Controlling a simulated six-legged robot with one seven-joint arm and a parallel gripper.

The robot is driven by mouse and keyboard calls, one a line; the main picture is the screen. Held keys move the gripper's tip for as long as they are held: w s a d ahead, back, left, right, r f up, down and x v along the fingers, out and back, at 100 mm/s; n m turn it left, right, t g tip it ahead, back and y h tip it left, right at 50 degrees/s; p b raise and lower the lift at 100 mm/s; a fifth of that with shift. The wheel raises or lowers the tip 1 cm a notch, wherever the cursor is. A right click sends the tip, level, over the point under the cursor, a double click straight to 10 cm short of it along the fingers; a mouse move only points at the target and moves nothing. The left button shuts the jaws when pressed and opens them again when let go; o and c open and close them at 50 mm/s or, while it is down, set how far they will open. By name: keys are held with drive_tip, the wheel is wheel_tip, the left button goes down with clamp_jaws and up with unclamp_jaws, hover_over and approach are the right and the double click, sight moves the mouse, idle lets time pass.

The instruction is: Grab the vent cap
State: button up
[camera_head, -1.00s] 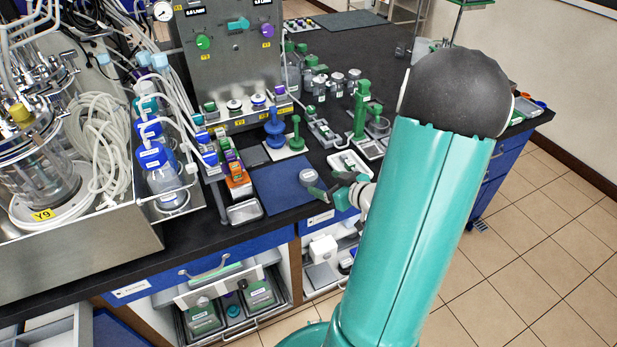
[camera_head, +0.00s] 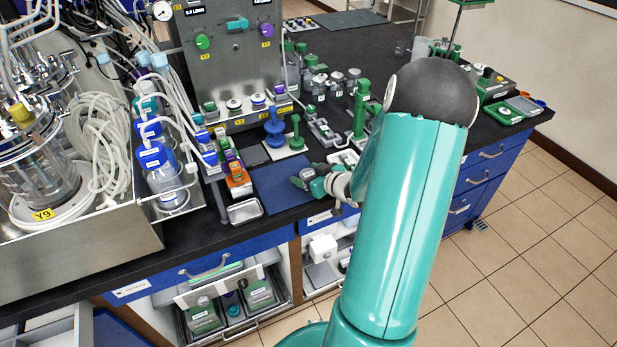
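My gripper (camera_head: 306,178) is low over the blue mat (camera_head: 277,186) on the black bench, reaching in from the right. Its green fingertips are at the spot where a small round pale cap lay, which may be the vent cap. The fingers and hand now cover most of that cap. I cannot tell whether the fingers are around it, touching it or closed on it.
A blue stand (camera_head: 274,130) and a green stand (camera_head: 296,135) rise behind the mat. An orange rack (camera_head: 238,185) and a metal tray (camera_head: 244,211) stand to its left. The bench's front edge is close below. A control panel rises behind.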

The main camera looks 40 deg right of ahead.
drive_tip(key=c, duration=0.8)
drive_tip(key=shift+r, duration=0.2)
